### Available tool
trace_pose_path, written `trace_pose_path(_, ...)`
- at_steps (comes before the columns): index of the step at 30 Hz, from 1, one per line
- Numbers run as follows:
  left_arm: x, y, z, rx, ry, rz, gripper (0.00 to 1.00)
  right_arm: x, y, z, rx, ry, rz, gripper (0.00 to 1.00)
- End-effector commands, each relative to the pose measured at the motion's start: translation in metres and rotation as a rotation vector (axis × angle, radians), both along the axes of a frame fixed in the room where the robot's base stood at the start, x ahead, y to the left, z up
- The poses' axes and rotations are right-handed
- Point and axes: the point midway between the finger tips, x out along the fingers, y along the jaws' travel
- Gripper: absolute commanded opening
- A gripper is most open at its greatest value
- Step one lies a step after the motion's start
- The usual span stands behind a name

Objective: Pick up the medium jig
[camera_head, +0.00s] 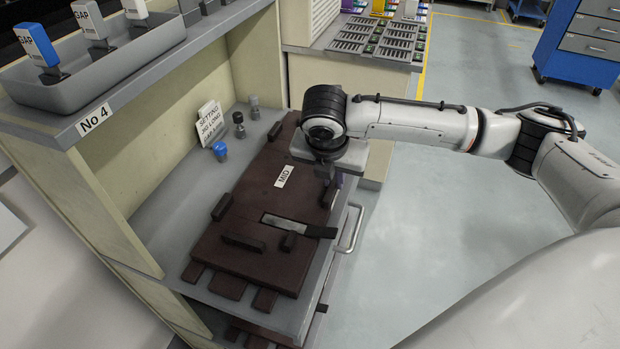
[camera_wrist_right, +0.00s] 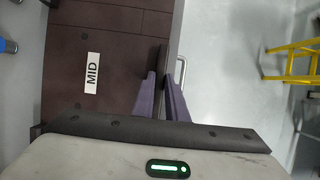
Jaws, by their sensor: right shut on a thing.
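The medium jig (camera_head: 255,205) is a dark brown plate with a white "MID" label, lying on the grey shelf top. It also fills the left of the right wrist view (camera_wrist_right: 110,45). Its surface carries several dark blocks and a grey metal strip. My right gripper (camera_head: 328,193) is at the jig's right edge, pointing down. In the right wrist view its purple-grey fingers (camera_wrist_right: 163,85) are shut on the dark raised edge of the jig. The fingertips are partly hidden in the head view. My left gripper is not in view.
Other brown boards show beneath the jig. A sign (camera_head: 210,123), a blue-capped knob (camera_head: 220,151) and two small posts stand behind it. A grey tray (camera_head: 120,75) sits on the upper shelf at left. A metal handle (camera_head: 351,230) juts out right of the shelf. Open floor lies right.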

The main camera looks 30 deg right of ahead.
Motion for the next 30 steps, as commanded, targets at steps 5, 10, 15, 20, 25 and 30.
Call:
trace_pose_path(5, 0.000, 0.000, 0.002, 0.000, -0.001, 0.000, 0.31, 0.003, 0.000, 0.021, 0.002, -0.012, 0.000, 0.00)
trace_pose_path(10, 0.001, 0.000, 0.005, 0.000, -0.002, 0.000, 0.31, 0.003, 0.000, 0.053, 0.003, -0.012, -0.001, 0.00)
trace_pose_path(15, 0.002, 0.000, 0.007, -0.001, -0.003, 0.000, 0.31, 0.002, 0.001, 0.081, 0.003, -0.009, 0.000, 0.00)
trace_pose_path(20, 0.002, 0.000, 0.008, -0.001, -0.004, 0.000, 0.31, 0.002, 0.000, 0.097, 0.002, -0.007, 0.000, 0.00)
trace_pose_path(25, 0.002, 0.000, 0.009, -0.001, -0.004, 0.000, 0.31, 0.002, 0.000, 0.102, 0.002, -0.007, 0.000, 0.00)
trace_pose_path(30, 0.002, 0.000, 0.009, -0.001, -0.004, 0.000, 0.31, 0.002, 0.000, 0.102, 0.002, -0.007, 0.000, 0.00)
